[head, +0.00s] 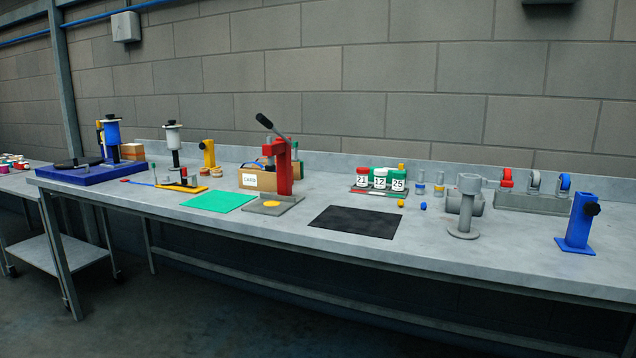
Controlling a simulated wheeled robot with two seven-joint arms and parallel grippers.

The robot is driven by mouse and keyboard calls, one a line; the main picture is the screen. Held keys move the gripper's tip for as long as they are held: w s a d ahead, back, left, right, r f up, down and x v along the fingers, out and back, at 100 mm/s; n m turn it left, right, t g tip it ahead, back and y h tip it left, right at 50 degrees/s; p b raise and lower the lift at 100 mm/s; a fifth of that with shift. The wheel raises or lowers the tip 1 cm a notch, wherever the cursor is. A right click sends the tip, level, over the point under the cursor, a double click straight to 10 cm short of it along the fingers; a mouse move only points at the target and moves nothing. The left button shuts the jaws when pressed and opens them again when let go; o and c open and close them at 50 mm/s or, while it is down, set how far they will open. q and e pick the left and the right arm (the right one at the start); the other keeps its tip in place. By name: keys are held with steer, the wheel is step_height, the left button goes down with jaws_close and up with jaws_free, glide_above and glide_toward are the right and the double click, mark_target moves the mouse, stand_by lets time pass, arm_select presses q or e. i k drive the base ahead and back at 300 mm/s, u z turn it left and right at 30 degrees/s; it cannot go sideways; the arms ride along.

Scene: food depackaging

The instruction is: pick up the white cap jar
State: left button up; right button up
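A jar with what looks like a white cap (380,172) stands on a dark tray (366,192) toward the back of the long grey table. Its label reads 12. A red-capped jar (362,180) labelled 21 stands to its left. A green-capped jar (399,185) labelled 25 stands to its right. The jars are small in the picture, so cap details are hard to tell. Neither of my grippers is in view.
A red press (282,170) stands left of the jars, beside a cardboard box (257,181). A black mat (355,222) lies in front. Small containers (438,190) and a grey stand (466,210) are to the right. The table (500,258) front is mostly clear.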

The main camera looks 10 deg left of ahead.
mark_target(380, 181)
steer(key=u, duration=1.9)
steer(key=i, duration=1.55)
steer(key=z, duration=1.5)
